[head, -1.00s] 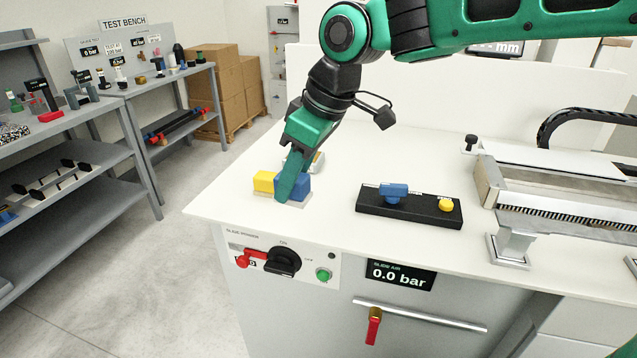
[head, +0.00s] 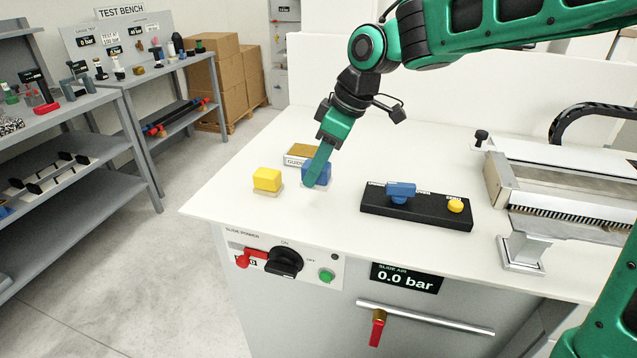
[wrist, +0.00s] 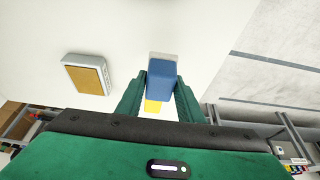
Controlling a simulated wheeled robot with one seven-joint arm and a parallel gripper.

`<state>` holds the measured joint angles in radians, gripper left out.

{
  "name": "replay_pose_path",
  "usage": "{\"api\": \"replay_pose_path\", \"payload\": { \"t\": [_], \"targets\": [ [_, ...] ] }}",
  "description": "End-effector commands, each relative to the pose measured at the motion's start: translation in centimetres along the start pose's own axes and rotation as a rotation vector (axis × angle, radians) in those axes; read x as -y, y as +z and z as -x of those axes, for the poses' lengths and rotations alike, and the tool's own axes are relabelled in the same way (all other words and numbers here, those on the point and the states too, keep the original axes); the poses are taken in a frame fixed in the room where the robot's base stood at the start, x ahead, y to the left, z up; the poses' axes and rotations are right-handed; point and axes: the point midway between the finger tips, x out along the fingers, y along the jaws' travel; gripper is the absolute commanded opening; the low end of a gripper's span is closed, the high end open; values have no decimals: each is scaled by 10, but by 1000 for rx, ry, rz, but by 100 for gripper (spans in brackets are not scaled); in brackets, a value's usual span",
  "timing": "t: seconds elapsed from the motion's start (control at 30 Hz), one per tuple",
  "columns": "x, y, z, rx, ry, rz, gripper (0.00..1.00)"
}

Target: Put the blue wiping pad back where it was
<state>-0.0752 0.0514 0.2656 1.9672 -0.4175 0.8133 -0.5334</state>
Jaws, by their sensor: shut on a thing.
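The blue wiping pad (head: 323,174), a blue block with a pale underside, is between the fingers of my gripper (head: 314,176), over the left part of the white bench top. In the wrist view, the blue pad (wrist: 161,82) sits between the two green fingers of my gripper (wrist: 160,92), which is shut on it. Part of the pad is hidden behind a finger in the head view. I cannot tell whether its underside touches the bench. A yellow pad (head: 267,179) stands just left of it; it shows partly in the wrist view (wrist: 153,106).
A black panel with a blue lever (head: 415,208) and yellow knob is to the right. The bench's front edge is close.

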Motion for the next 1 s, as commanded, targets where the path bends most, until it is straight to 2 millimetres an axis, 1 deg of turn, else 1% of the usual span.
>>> {"api": "replay_pose_path", "payload": {
  "t": [0.07,0.17,0.27,0.4,0.47,0.8,0.83,0.9,1.0],
  "targets": [
    [-5,2,-2,0,0,0,13],
    [-6,3,-6,0,-1,1,13],
    [-5,7,-15,1,-2,0,13],
    [-5,14,-34,1,-3,0,13],
    [-5,17,-39,1,-2,0,13],
    [-5,17,-42,0,-1,2,13],
    [-5,17,-42,0,-1,2,38],
    [-5,17,-42,0,-1,2,52],
    [-5,17,-42,0,-1,2,52]
  ]
}}
